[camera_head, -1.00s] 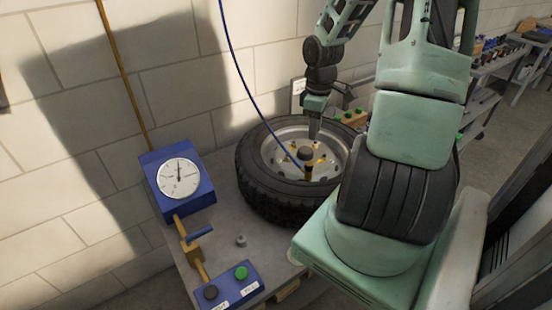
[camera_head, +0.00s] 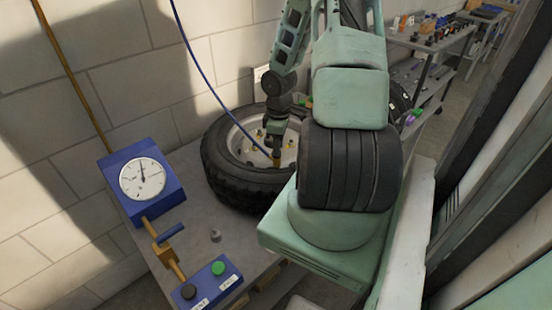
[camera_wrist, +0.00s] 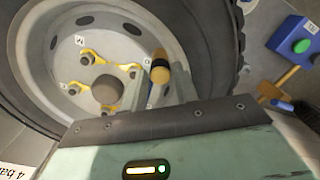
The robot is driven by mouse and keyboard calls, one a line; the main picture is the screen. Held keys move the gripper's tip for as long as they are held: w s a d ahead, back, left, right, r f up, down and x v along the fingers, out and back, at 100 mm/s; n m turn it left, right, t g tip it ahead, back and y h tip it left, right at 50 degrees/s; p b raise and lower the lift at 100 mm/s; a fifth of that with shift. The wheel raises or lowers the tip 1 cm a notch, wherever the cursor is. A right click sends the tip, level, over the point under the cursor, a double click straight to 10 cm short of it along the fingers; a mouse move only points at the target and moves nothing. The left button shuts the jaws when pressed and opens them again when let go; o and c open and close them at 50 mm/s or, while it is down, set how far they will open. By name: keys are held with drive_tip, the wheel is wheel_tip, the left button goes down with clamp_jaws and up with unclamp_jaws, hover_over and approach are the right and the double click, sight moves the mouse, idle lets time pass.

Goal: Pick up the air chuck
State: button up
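The air chuck (camera_head: 277,158) is a small brass-orange and dark piece at the lower end of a thin blue hose (camera_head: 202,75). It stands over the wheel's near right side. In the wrist view the air chuck (camera_wrist: 159,70) shows as an orange cylinder with a dark band, just beyond my fingertips. My gripper (camera_head: 279,143) points down, right above the chuck in the head view.
The black tire (camera_head: 222,170) with its grey rim lies flat on the grey bench (camera_head: 200,225). A blue gauge box (camera_head: 140,185), a brass valve (camera_head: 165,250) and a blue button box (camera_head: 207,285) are left of it. A small grey cap (camera_head: 215,235) lies between them.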

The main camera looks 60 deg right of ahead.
drive_tip(key=f, duration=0.5)
drive_tip(key=shift+w+a, duration=0.1)
drive_tip(key=shift+w, duration=0.1)
clamp_jaws()
